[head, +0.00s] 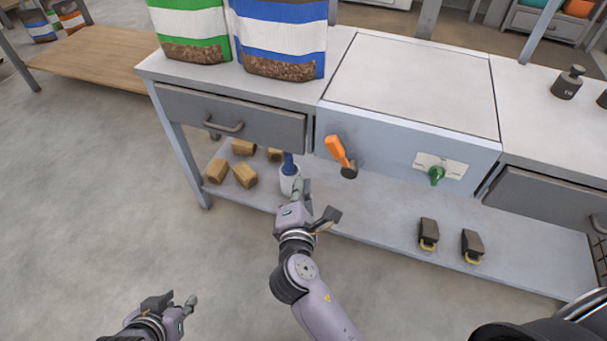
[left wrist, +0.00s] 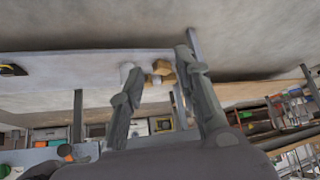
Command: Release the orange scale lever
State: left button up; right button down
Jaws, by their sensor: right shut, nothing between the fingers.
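The orange scale lever (head: 337,150) sits on the grey front panel of the bench cabinet in the head view. It slants up to the left from a dark round pivot (head: 349,172). My right gripper (head: 318,202) is below and left of the lever, apart from it, in front of the lower shelf. It is shut and empty. My left gripper (head: 174,300) is low at the left, over the floor and far from the lever. Its two fingers stand apart with nothing between them, also in the left wrist view (left wrist: 157,68).
A green knob (head: 436,175) is on the same panel, right of the lever. A white cup (head: 290,180) and several wooden blocks (head: 245,176) are on the lower shelf. Two dark weights (head: 429,233) stand there further right. Filled bags (head: 280,38) stand on top. The floor at left is clear.

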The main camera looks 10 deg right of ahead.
aim_at(340, 157)
pick_arm(q)
jog(key=shift+s+a+r, duration=0.2)
jog(key=shift+r, duration=0.2)
pick_arm(e)
jog(key=shift+s+r+h, duration=0.1)
jog(key=shift+r+h, duration=0.2)
jog(key=shift+r, duration=0.3)
